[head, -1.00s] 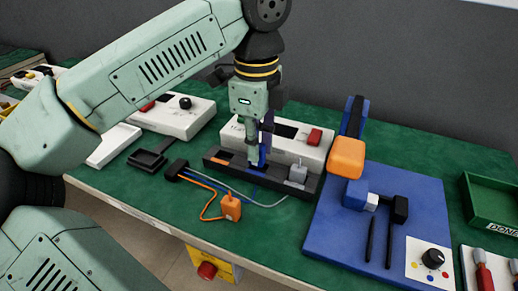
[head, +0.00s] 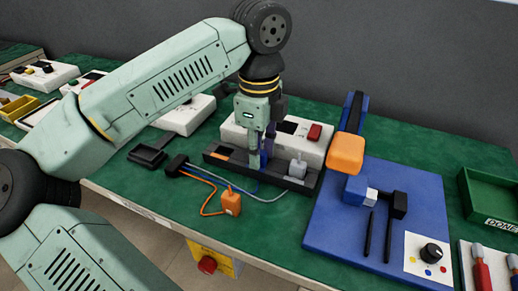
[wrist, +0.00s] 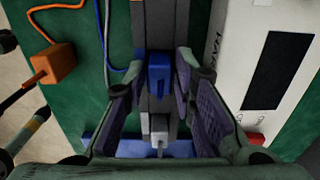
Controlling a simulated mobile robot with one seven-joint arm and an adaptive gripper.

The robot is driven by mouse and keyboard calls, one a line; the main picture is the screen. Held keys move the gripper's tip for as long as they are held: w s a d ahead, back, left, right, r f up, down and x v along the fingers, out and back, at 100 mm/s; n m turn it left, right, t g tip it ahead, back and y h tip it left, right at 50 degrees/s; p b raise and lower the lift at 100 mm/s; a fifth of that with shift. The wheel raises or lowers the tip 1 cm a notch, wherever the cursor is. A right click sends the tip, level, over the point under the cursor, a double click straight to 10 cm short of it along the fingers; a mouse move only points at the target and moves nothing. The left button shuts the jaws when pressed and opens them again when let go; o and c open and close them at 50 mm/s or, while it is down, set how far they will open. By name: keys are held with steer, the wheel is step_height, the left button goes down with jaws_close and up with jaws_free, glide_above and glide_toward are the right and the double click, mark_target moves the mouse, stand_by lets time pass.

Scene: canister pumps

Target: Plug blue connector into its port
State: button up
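The blue connector (wrist: 158,76) sits upright at the long black strip (wrist: 165,30), between my fingers in the wrist view. I cannot tell how deep it sits. My gripper (wrist: 158,72) is open around it, with a narrow gap visible on each side. In the head view my gripper (head: 260,158) points down over the middle of the black strip (head: 307,187) and mostly hides the blue connector. A blue cable (wrist: 109,45) runs towards the connector and passes out of sight behind the left finger.
A grey connector (head: 298,169) stands at the strip's right end. An orange connector (head: 231,203) lies on the green table in front. A white device (head: 314,152) with a red switch stands close behind the strip. A blue board (head: 330,225) with an orange-headed clamp is to the right.

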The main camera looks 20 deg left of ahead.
steer(key=shift+o, duration=0.9)
step_height(320, 180, up, 12)
steer(key=p, duration=0.7)
steer(key=shift+r+p, duration=0.2)
steer(key=shift+p, duration=0.2)
